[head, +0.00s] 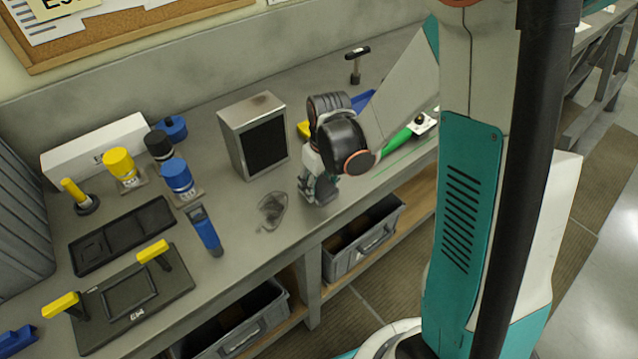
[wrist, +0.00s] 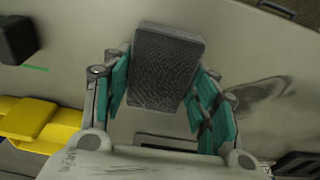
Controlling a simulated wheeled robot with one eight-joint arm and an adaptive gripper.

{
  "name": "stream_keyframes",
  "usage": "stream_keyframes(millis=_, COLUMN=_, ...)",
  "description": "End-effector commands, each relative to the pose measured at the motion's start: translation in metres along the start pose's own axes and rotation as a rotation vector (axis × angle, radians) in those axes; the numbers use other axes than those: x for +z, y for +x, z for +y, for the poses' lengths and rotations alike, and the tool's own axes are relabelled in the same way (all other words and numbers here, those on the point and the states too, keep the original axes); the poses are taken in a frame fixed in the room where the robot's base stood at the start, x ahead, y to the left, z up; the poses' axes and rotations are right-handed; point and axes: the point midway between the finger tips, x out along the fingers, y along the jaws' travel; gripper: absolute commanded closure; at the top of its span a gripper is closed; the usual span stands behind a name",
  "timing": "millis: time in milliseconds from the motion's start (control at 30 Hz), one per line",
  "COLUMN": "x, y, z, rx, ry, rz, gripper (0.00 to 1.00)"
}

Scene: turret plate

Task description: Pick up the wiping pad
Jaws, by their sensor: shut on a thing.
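The wiping pad (wrist: 168,62) is a dark grey, textured block in the wrist view. It sits between the teal fingers of my gripper (wrist: 164,92), which is shut on it. In the head view my gripper (head: 318,190) points down at the bench, just right of a dark smudge (head: 272,210). The smudge also shows at the right in the wrist view (wrist: 258,100). I cannot make out the pad in the head view; my gripper and wrist cover that spot. Whether the pad touches the bench or hangs just above it, I cannot tell.
A grey box with a black front (head: 254,135) stands left of my gripper. A blue scanner-like tool (head: 205,230) lies nearer the front. Yellow, blue and black capped items (head: 122,168) stand farther left. A green-handled tool (head: 395,143) lies right. Grey bins (head: 362,240) sit below the bench.

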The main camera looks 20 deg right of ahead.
Motion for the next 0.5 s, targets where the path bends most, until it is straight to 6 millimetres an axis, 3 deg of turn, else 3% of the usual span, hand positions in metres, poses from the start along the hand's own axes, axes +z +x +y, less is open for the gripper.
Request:
stream_keyframes(millis=267, x=-0.004, y=-0.032, z=0.000, rx=0.000, ry=0.000, rz=0.000, gripper=0.70)
stream_keyframes(millis=500, x=-0.011, y=-0.100, z=0.000, rx=0.000, ry=0.000, rz=0.000, gripper=0.70)
